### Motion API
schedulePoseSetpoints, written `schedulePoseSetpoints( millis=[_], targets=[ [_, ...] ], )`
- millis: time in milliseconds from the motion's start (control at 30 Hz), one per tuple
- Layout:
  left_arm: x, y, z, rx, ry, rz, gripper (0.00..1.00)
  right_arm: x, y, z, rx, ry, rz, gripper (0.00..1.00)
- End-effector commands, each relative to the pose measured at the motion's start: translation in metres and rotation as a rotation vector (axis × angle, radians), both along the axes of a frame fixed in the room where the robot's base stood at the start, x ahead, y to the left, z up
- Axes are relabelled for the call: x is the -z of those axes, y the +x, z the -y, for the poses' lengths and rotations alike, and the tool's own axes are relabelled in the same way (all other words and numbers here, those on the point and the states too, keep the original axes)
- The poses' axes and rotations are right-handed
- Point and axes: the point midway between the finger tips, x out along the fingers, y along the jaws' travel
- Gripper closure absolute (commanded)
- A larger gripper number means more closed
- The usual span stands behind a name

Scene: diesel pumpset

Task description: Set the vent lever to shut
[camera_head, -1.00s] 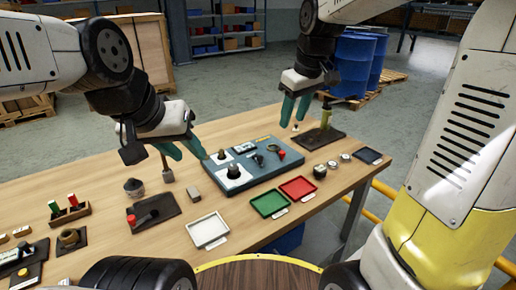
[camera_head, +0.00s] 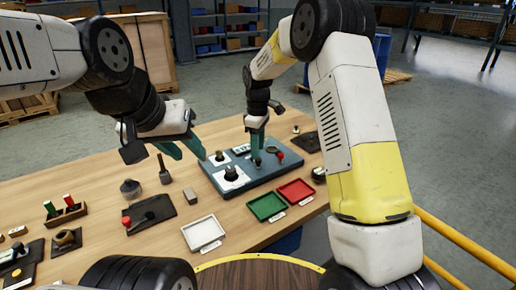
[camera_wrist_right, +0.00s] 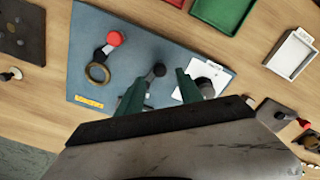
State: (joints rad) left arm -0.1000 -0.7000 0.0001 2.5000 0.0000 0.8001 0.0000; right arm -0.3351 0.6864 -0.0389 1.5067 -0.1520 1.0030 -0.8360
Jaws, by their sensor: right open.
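The blue-grey panel (camera_head: 243,187) lies on the table and carries several controls. A short lever with a black knob (camera_wrist_right: 158,69) sits mid-panel; a red-knobbed lever (camera_wrist_right: 115,38) with a brass ring (camera_wrist_right: 98,72) is beside it. No readable label tells me which is the vent lever. My right gripper (camera_head: 257,150) is open over the panel; in the wrist view its fingers (camera_wrist_right: 158,93) straddle the black-knobbed lever's area, contact unclear. A black knob (camera_head: 231,173) on a white plate is partly hidden by a finger in the wrist view. My left gripper (camera_head: 188,150) is open and empty, left of the panel.
Green (camera_head: 267,207) and red (camera_head: 296,192) trays lie in front of the panel, with a white tray (camera_head: 203,233) further left. A dark plate with a red-knobbed lever (camera_head: 150,214) and a small grey block (camera_head: 191,195) stand to the left. Bare wood lies between them.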

Motion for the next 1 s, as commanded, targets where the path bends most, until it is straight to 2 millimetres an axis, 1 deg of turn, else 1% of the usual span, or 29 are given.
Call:
schedulePoseSetpoints(
  millis=[33, 100, 233, 367, 567, 600, 667, 700, 767, 800, 1000],
  targets=[
    [0.0, 0.0, 0.0, 0.0, 0.0, 0.0, 0.64, 0.009, -0.001, 0.0, 0.0, -0.001, -0.003, 0.57],
    [0.0, 0.0, 0.0, 0.0, 0.0, 0.0, 0.64, 0.019, 0.0, 0.0, 0.001, -0.001, -0.001, 0.57],
    [0.0, 0.0, 0.0, 0.0, 0.0, 0.0, 0.64, 0.031, 0.0, 0.0, 0.002, 0.0, -0.001, 0.57],
    [0.0, 0.0, 0.0, 0.0, 0.0, 0.0, 0.64, 0.036, 0.0, 0.0, 0.002, 0.0, 0.0, 0.57],
    [0.0, 0.0, 0.0, 0.0, 0.0, 0.0, 0.64, 0.036, 0.0, 0.0, 0.002, 0.001, 0.001, 0.57],
    [0.0, 0.0, 0.0, 0.0, 0.0, 0.0, 0.64, 0.036, 0.0, 0.0, 0.002, 0.001, 0.001, 0.61],
    [0.0, 0.0, 0.0, 0.0, 0.0, 0.0, 0.64, 0.036, 0.0, 0.0, 0.002, 0.001, 0.001, 0.73],
    [0.0, 0.0, 0.0, 0.0, 0.0, 0.0, 0.64, 0.036, 0.0, 0.0, 0.002, 0.001, 0.001, 0.8],
    [0.0, 0.0, 0.0, 0.0, 0.0, 0.0, 0.64, 0.036, 0.0, 0.0, 0.002, 0.001, 0.001, 0.92],
    [0.0, 0.0, 0.0, 0.0, 0.0, 0.0, 0.64, 0.036, 0.0, 0.0, 0.002, 0.001, 0.001, 1.0],
    [0.0, 0.0, 0.0, 0.0, 0.0, 0.0, 0.64, 0.036, 0.0, 0.0, 0.004, 0.001, 0.001, 1.0]
  ],
)
